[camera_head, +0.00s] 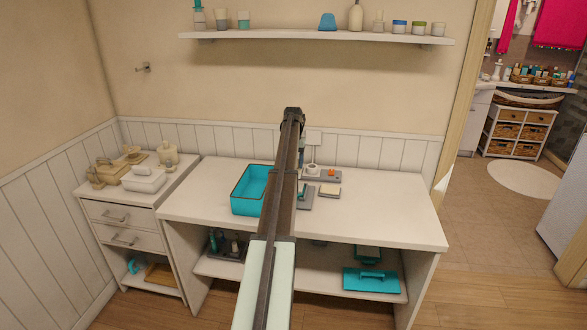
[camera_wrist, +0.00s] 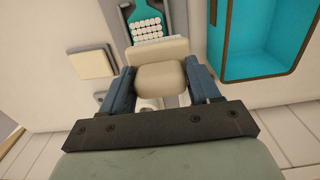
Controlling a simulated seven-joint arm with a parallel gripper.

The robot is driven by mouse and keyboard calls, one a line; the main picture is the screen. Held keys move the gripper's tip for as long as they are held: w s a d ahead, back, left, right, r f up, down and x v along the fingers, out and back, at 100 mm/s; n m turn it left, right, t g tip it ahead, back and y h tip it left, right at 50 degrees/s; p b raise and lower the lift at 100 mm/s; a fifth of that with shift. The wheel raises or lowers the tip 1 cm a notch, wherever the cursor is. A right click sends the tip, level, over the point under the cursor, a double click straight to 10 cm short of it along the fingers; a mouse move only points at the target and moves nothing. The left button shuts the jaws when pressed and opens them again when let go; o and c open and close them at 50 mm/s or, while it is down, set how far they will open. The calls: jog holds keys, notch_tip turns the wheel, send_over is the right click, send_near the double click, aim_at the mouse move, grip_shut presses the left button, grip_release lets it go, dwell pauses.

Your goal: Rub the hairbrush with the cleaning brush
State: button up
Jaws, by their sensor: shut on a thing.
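My gripper (camera_wrist: 162,84) shows in the wrist view, its two blue fingers shut on a beige, blocky thing that I take to be the cleaning brush (camera_wrist: 160,52). Its underside is hidden. Whether the two touch I cannot tell.
A teal basket (camera_head: 236,207) stands left of my arm on the white table (camera_head: 395,222); it also shows in the wrist view (camera_wrist: 243,66). A beige block (camera_head: 330,190) and a grey tray (camera_head: 333,177) with small items lie right of the arm. The table's right part is clear.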

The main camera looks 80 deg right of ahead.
jog(key=shift+r, duration=1.45)
